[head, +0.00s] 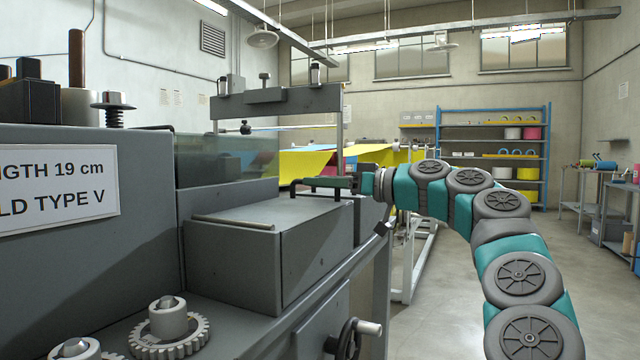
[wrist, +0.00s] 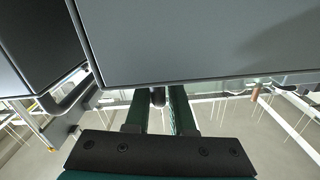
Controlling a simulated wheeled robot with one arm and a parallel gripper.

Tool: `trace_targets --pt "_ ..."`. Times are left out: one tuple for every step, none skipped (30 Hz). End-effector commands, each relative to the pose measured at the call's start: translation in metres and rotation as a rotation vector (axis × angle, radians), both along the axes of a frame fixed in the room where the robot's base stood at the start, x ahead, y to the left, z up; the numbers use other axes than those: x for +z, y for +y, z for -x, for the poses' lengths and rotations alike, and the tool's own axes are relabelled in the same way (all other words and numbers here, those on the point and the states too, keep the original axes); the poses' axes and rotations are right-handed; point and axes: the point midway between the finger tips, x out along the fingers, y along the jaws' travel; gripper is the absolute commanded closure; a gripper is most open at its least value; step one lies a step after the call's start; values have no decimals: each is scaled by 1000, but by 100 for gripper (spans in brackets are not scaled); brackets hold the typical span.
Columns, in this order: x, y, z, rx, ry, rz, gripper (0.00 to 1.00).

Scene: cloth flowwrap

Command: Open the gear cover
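A grey box-shaped housing with a flat top (head: 235,213) stands on the machine's bench in the middle of the head view; I take it for the gear cover. A dark bar handle (head: 318,193) shows at its far right edge. My gripper (head: 328,184) reaches in from the right at this handle. In the wrist view a large grey panel (wrist: 210,40) fills the top, and my two green fingers (wrist: 160,100) reach its edge. A dark rounded handle end (wrist: 158,96) sits between the fingers. I cannot tell whether they press on it.
Two pale gears (head: 168,332) lie at the front left of the bench. A handwheel (head: 347,340) juts out below the housing. A clear guard (head: 225,157) and an upright frame (head: 278,100) stand behind it. Open floor (head: 440,300) lies to the right.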

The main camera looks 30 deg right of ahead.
Motion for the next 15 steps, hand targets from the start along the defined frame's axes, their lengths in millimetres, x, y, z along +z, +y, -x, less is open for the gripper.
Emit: trace_targets --pt "0 0 0 0 0 0 85" --pt "0 0 0 0 0 0 88" --pt "0 0 0 0 0 0 92" --pt "0 0 0 0 0 0 96" --pt "0 0 0 1 0 0 99" --pt "0 0 0 1 0 0 100" --pt "0 0 0 1 0 0 100" --pt "0 0 0 1 0 0 100" --pt "0 0 0 1 1 0 100" --pt "0 0 0 1 1 0 100" --pt "0 0 0 1 1 0 100" --pt "0 0 0 1 1 0 100" --pt "0 0 0 1 1 0 100" --pt "0 0 0 2 0 0 100" --pt "0 1 0 2 0 0 100"
